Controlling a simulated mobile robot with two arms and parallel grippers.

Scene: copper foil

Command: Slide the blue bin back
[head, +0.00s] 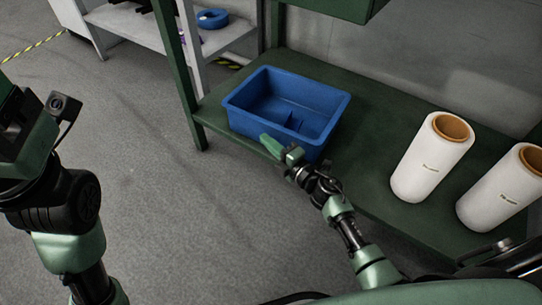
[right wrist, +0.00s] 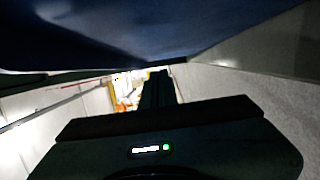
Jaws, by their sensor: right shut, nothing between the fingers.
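The blue bin (head: 262,117), an open, empty-looking rectangular tub, sits upright on the green shelf (head: 385,115), near its left end. My right gripper (head: 268,142) is shut and empty at the bin's near side, low by its front wall. I cannot tell whether it touches the bin. In the right wrist view the bin's dark blue underside or wall (right wrist: 130,30) fills the top, just above my shut gripper (right wrist: 157,85). My left arm shows at the left edge of the head view, but its fingers are outside the picture.
Two white rolls with brown cores, one (head: 425,165) and another (head: 500,195), stand on the shelf to the right. A green post (head: 188,75) rises left of the bin. A white rack (head: 135,25) stands farther back.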

